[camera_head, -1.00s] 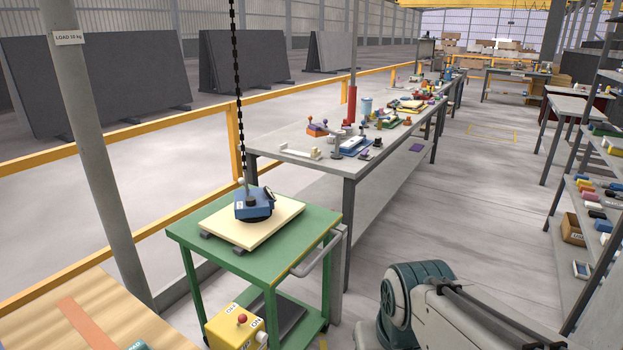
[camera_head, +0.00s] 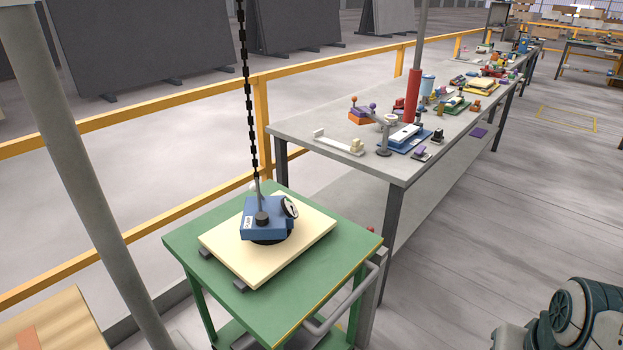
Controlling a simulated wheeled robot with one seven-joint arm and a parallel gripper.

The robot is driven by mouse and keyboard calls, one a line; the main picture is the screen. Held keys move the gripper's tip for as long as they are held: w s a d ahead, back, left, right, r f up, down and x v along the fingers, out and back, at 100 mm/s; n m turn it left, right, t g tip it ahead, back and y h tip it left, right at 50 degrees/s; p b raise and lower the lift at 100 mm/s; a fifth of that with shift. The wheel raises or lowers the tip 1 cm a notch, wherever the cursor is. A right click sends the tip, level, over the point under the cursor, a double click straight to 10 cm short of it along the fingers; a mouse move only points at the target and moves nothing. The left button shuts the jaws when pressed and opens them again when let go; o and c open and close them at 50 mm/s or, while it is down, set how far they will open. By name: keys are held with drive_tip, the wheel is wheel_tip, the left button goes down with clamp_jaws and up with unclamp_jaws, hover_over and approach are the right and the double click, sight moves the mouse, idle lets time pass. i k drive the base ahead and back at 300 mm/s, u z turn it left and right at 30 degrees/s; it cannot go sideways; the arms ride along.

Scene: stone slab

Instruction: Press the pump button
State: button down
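A blue vacuum lifter (camera_head: 262,229) with a round dial (camera_head: 291,207) on its right side sits on a cream stone slab (camera_head: 300,246). A dark round knob (camera_head: 262,218) stands out on its front top; I cannot tell for sure that this is the pump button. A black chain (camera_head: 248,110) runs up from the lifter's grey rod. The slab rests on dark bars on a green cart (camera_head: 345,262). Part of my arm shows at the lower right, well apart from the cart. My gripper is out of view.
A grey workbench (camera_head: 300,129) with many small items stands behind the cart. A grey post (camera_head: 75,150) rises at left, with a yellow rail (camera_head: 200,204) behind. A grey handle (camera_head: 345,300) is on the cart's right side. Open floor (camera_head: 470,230) lies at right.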

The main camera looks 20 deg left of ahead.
sight(262, 219)
drive_tip(key=u, duration=0.4)
drive_tip(key=i, duration=0.9)
drive_tip(key=u, duration=1.35)
drive_tip(key=i, duration=0.35)
drive_tip(key=u, duration=0.3)
